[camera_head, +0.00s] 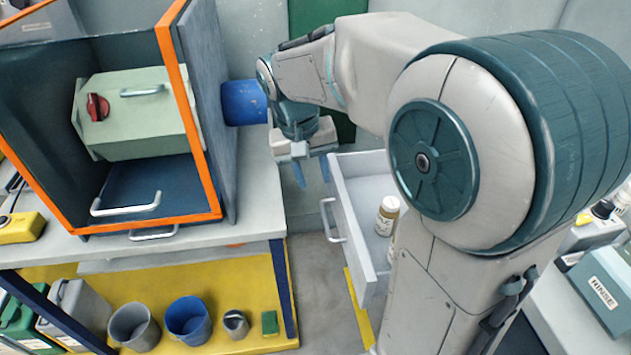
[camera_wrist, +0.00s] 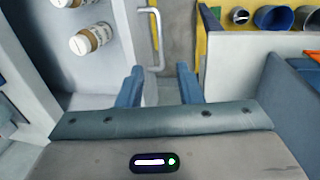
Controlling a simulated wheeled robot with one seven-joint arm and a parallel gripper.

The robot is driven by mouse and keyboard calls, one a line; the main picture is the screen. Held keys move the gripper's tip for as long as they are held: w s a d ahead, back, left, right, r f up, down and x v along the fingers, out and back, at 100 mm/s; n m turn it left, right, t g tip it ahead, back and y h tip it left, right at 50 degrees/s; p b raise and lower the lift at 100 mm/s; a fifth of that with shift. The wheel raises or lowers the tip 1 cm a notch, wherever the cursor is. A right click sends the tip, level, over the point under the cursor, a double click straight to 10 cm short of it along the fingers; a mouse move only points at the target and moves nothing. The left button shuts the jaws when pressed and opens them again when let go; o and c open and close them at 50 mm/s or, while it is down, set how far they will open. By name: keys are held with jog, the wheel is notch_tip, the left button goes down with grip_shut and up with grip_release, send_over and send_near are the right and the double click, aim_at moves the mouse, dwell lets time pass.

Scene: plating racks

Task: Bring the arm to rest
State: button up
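My arm reaches from the right across the upper middle of the head view and bends down at the wrist. My gripper (camera_head: 312,174) hangs between the orange-edged cabinet and an open drawer, fingers pointing down. In the wrist view my gripper (camera_wrist: 160,84) shows two blue fingers well apart with nothing between them. It is open and empty. In the wrist view the drawer handle (camera_wrist: 155,40) appears just beyond the fingers, and the fingers look apart from it.
The open drawer (camera_head: 344,200) holds white-labelled bottles (camera_head: 387,215). The dark cabinet (camera_head: 215,110) with a green box (camera_head: 140,122) stands left. A blue container (camera_head: 243,102) is behind the gripper. Cups (camera_head: 188,320) and a green sponge (camera_head: 269,322) sit on a yellow lower shelf. Floor between is clear.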

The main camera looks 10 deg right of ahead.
dwell(0.4)
jog(key=s+d+r+t+y+p, duration=0.1)
jog(key=s+r+p, duration=0.3)
jog(key=s+p, duration=0.1)
jog(key=s+d+r+t+y+p, duration=0.1)
jog(key=s+r+t+p, duration=0.1)
jog(key=s+p, duration=0.4)
jog(key=s+r, duration=0.1)
jog(key=s, duration=0.1)
jog(key=shift+s+d+r+n, duration=0.3)
jog(key=shift+r+n, duration=0.05)
jog(key=shift+n, duration=0.05)
jog(key=shift+o, duration=0.4)
